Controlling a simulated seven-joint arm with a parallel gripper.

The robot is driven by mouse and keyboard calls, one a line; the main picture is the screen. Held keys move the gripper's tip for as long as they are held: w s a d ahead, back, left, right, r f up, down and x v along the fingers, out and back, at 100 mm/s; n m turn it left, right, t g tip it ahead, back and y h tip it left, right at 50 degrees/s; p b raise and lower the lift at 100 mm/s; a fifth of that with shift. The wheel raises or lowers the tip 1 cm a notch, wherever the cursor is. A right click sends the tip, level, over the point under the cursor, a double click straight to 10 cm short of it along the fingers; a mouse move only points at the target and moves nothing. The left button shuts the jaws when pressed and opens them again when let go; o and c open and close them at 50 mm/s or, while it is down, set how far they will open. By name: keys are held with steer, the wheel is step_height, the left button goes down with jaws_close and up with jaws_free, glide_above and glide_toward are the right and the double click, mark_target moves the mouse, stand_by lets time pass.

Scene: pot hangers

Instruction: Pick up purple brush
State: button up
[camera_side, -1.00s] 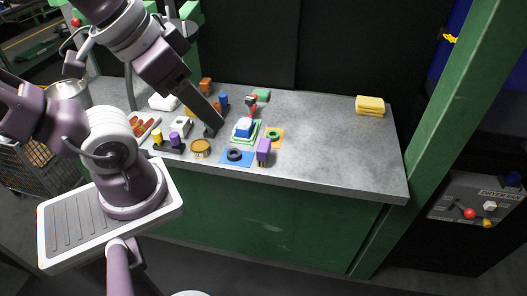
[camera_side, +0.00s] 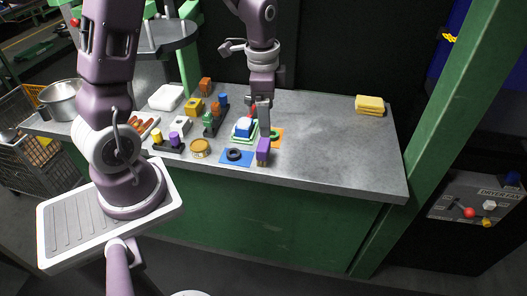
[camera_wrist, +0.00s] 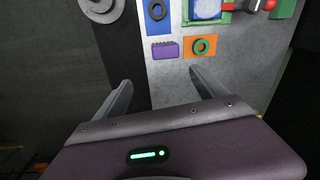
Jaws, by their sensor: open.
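The purple brush (camera_side: 263,150) stands near the front edge of the grey counter, to the right of a blue mat with a black ring. In the wrist view the brush (camera_wrist: 166,50) lies beyond my fingertips, sideways between their lines. My gripper (camera_side: 264,126) points down just above and behind the brush in the side view, and its lower end comes close to the brush's top. The two fingers of my gripper (camera_wrist: 160,80) are spread apart in the wrist view with nothing between them. Whether a finger touches the brush I cannot tell.
The blue mat (camera_side: 229,160) and an orange mat with a green ring (camera_wrist: 200,46) lie beside the brush. A green tray with a blue and white block (camera_side: 243,128) stands close to my gripper. A yellow sponge stack (camera_side: 370,105) lies far right. The counter between is clear.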

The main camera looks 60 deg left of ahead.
steer(key=m+g, duration=0.1)
glide_above(263, 144)
steer(key=f, duration=0.6)
steer(key=shift+w+d, duration=0.2)
steer(key=shift+d, duration=0.1)
steer(key=shift+m, duration=0.3)
steer(key=f, duration=0.7)
steer(key=shift+s+a+f, duration=0.15)
steer(key=shift+a+f, duration=0.15)
steer(key=shift+f, duration=0.05)
steer(key=shift+c, duration=0.4)
